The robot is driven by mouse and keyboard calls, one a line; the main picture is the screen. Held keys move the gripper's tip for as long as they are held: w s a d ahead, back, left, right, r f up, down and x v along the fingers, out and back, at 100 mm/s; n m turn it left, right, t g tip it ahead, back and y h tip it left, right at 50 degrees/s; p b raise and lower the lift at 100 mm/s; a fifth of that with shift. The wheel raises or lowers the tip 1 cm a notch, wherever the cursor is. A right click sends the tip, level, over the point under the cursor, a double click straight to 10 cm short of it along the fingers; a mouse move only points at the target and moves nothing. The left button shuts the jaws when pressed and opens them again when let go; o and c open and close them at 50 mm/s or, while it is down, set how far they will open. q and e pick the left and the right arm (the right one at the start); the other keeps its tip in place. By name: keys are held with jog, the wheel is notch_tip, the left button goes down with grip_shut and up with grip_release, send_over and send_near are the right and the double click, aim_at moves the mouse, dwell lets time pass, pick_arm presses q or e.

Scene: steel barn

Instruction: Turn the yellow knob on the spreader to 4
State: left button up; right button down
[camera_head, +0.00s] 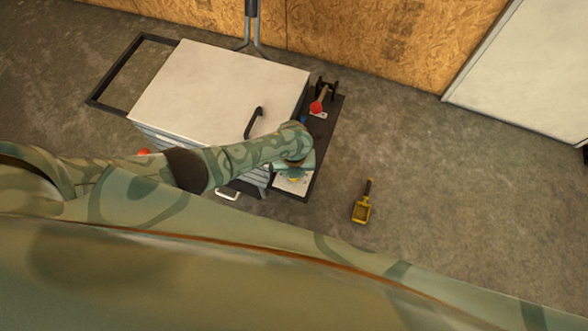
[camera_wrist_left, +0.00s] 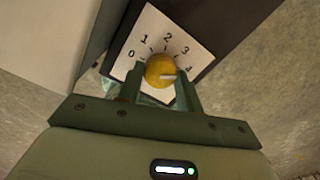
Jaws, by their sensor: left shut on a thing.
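The spreader (camera_head: 215,88) is a pale box with a dark handle on its lid and a dark side plate (camera_head: 322,150). In the left wrist view the yellow knob (camera_wrist_left: 159,68) sits on a white dial plate (camera_wrist_left: 149,27) marked 0 to 4. The knob's white mark points right, close to the 4. My left gripper (camera_wrist_left: 160,88) is shut on the knob, one finger at each side. In the head view my left arm reaches over the spreader's edge, and the gripper (camera_head: 293,172) partly covers the knob (camera_head: 294,180) and dial. My right gripper is not in view.
A red-knobbed lever (camera_head: 316,107) stands on the side plate behind my gripper. A yellow scoop (camera_head: 362,210) lies on the concrete floor to the right. A wooden wall (camera_head: 350,40) and a pale door (camera_head: 530,70) are behind. The floor on the right is mostly clear.

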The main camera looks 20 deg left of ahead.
pick_arm(q)
jog(key=shift+d+m, duration=0.1)
jog(key=shift+m, duration=0.2)
dwell(0.4)
jog(key=o, duration=1)
notch_tip(320, 180, up, 16)
jog(key=p, duration=0.9)
jog(key=shift+r, duration=0.15)
